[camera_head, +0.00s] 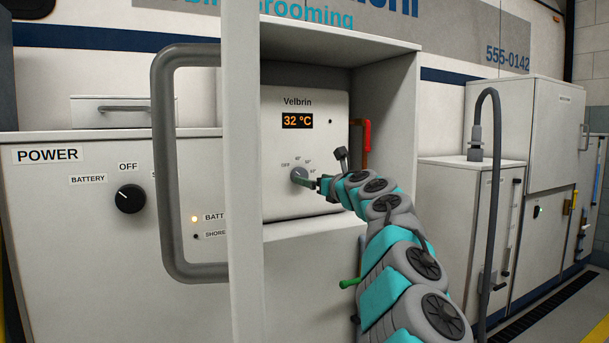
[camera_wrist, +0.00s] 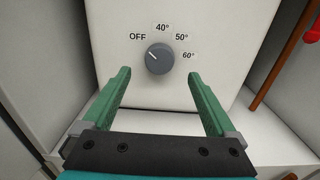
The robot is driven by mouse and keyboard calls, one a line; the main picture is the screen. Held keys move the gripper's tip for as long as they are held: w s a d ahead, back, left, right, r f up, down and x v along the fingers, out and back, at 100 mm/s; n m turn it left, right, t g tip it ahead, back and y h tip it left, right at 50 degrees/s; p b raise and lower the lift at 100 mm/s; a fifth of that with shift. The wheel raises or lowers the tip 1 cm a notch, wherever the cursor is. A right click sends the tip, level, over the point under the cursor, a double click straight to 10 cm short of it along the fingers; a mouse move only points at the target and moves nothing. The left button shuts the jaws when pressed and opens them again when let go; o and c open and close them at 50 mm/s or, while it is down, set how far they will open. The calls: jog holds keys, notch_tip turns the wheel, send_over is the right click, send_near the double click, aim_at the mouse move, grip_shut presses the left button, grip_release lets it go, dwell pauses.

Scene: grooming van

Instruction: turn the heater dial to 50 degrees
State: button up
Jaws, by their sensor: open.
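The heater (camera_head: 280,155) is a white box marked Velbrin, set in an open cabinet recess. Its orange display (camera_head: 297,121) reads 32 °C. The grey round heater dial (camera_wrist: 159,58) has OFF at its upper left, then 40°, 50° and 60° around to the right. Its light pointer mark faces up-left, towards OFF. The dial also shows in the head view (camera_head: 299,175), partly behind my fingertips. My gripper (camera_wrist: 158,76) is open and empty, its green fingers apart on either side below the dial. I cannot tell whether either finger touches it.
A white cabinet door edge with a big grey handle (camera_head: 165,160) stands left of the heater. A red-handled valve (camera_head: 367,136) on a copper pipe is close on the right. A green-handled valve (camera_head: 350,283) is below. A power panel (camera_head: 80,230) is at left.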

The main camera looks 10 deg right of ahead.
aim_at(302, 174)
jog(key=shift+r+p+x, duration=0.15)
jog(key=shift+p+x, duration=1)
jog(key=shift+x, duration=0.15)
jog(key=shift+r+p+x, duration=0.15)
jog(key=shift+p+x, duration=0.95)
jog(key=shift+x, duration=0.15)
jog(key=shift+w+a+f+p, duration=0.25)
jog(key=shift+w+p, duration=0.1)
jog(key=shift+w, duration=0.2)
jog(key=shift+c, duration=0.3)
jog(key=c, duration=1.3)
